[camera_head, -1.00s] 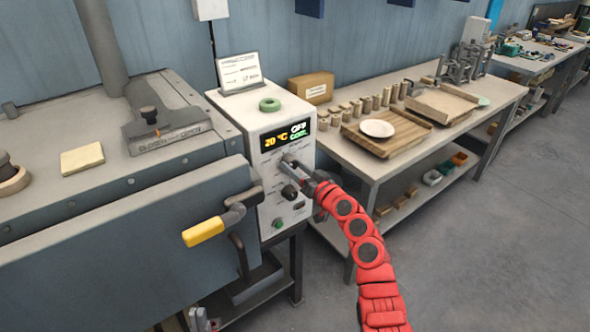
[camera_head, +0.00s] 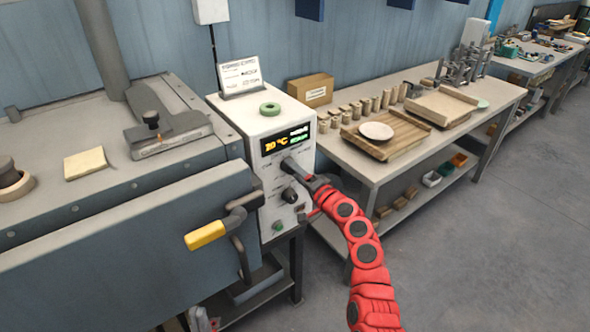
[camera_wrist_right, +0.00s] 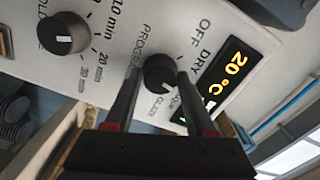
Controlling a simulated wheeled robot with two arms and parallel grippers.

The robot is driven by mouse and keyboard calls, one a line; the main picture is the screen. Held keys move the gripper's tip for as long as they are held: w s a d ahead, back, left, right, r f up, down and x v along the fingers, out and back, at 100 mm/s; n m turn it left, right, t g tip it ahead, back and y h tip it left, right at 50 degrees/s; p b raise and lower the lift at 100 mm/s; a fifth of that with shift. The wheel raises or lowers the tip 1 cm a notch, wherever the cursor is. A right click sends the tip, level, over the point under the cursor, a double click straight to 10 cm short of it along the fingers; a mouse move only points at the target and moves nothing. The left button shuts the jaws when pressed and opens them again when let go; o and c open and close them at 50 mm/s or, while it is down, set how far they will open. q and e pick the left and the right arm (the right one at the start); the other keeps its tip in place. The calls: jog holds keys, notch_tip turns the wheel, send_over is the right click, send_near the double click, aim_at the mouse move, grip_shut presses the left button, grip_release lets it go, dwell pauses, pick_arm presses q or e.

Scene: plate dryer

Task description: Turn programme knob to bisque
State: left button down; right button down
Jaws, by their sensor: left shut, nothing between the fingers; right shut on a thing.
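The programme knob (camera_wrist_right: 160,73) is black and round, on the white control box (camera_head: 234,108). In the right wrist view it sits between the fingertips of my right gripper (camera_wrist_right: 158,88), which is shut on it. In the head view my right gripper (camera_head: 296,170) covers the knob. The labels OFF and DRY and part of GLAZE show around the knob; I cannot read its pointer, and the bisque label is not clear. The display (camera_head: 286,140) shows about 20 °C and small blurred text. My left gripper (camera_head: 202,320) is shut and empty at the bottom edge, partly cut off.
A second black knob (camera_head: 290,195) with minute marks sits below the programme knob. The kiln's yellow handle (camera_head: 206,235) juts out left of the box. A workbench (camera_head: 368,165) with pottery stands to the right.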

jog(key=shift+d+r+m, duration=0.1)
jog(key=shift+m, duration=0.7)
jog(key=shift+c, duration=1.2)
grip_release()
jog(key=b+v, duration=0.2)
jog(key=v, duration=1.5)
jog(key=shift+s, duration=0.1)
